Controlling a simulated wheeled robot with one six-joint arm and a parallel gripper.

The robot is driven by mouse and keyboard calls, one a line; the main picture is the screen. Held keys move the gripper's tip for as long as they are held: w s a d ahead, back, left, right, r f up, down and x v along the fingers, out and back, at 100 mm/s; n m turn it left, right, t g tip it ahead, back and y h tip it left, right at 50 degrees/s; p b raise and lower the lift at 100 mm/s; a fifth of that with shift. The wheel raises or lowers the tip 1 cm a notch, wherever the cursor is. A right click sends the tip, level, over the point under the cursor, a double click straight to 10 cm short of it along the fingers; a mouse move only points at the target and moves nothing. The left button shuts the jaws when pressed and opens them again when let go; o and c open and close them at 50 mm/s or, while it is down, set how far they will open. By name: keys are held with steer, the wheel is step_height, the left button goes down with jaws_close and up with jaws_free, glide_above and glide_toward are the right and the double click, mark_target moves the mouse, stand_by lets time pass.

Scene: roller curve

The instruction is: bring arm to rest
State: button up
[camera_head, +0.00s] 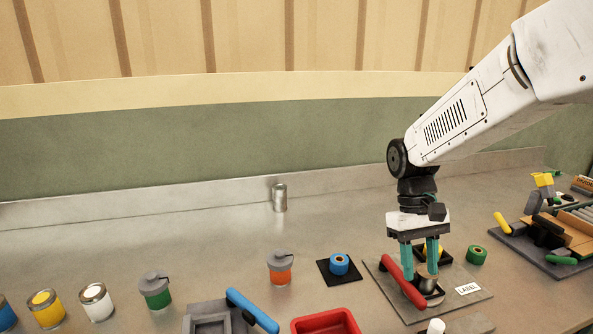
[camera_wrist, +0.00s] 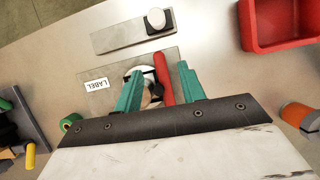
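My gripper (camera_head: 420,272) points down over the grey plate (camera_head: 471,300) with the LABEL card (camera_head: 468,288). Its two teal fingers stand apart, and it looks open. In the wrist view my gripper (camera_wrist: 160,75) has a gap between its fingers. A red handle (camera_wrist: 164,80) and part of a round metal piece (camera_wrist: 148,76) show in that gap, lower down on the plate. The red handle (camera_head: 402,281) also shows in the head view, close by the left finger. I cannot tell whether the fingers touch anything.
A blue tape roll (camera_head: 339,264) on a black pad and an orange jar (camera_head: 281,270) stand left of the plate. A red bin (camera_head: 325,323) is in front. A green roll (camera_head: 477,255) is close on the right. The rear left of the table is mostly clear.

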steer(key=s+a+r+t, duration=0.1)
steer(key=s+r+t, duration=0.2)
steer(key=s, duration=0.6)
steer(key=s+r+m+t, duration=0.1)
steer(key=s+r+t, duration=0.2)
steer(key=s, duration=0.6)
steer(key=shift+a+r+y, duration=0.35)
steer(key=shift+r+y, duration=0.05)
steer(key=shift+r, duration=0.5)
steer(key=shift+s, duration=0.2)
steer(key=shift+c, duration=0.4)
